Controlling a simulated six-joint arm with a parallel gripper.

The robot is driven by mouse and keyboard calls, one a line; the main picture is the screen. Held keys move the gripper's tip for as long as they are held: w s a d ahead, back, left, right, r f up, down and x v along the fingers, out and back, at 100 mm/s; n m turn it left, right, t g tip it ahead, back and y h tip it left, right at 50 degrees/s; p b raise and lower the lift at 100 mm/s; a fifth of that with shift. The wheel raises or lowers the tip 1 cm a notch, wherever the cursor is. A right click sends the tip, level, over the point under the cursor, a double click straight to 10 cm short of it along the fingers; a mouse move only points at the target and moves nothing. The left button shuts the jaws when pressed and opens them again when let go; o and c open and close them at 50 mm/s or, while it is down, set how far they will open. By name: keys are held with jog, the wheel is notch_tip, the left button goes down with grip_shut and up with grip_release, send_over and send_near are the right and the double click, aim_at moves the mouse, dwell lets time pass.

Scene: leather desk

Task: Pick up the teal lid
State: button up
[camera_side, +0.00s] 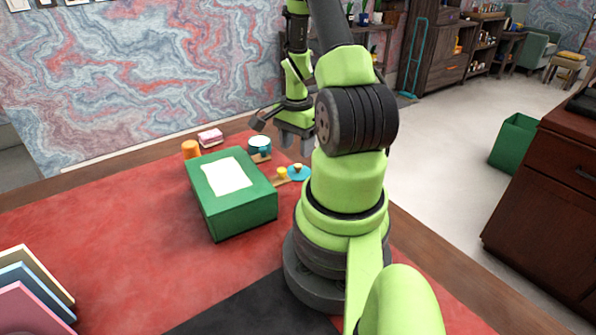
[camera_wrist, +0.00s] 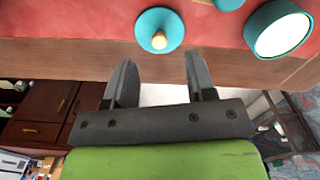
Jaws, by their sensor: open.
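The teal lid (camera_side: 299,175) is a round disc with a small wooden knob. In the wrist view the lid (camera_wrist: 150,21) is just beyond my fingertips, knob facing the camera, with nothing between the fingers. My gripper (camera_side: 294,148) is open and empty, pointing down. It appears above the desk, apart from the lid. In the wrist view my gripper (camera_wrist: 157,58) shows over the wooden desk edge.
A teal mug (camera_side: 260,143) with a pale inside stands nearby. It also shows in the wrist view (camera_wrist: 280,30). A green box (camera_side: 248,195) with a white top patch stands left of the lid. An orange cup (camera_side: 190,149) and pink block (camera_side: 210,136) stand farther back.

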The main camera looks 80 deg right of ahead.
aim_at(297, 165)
jog(key=shift+f, duration=2.75)
grip_shut()
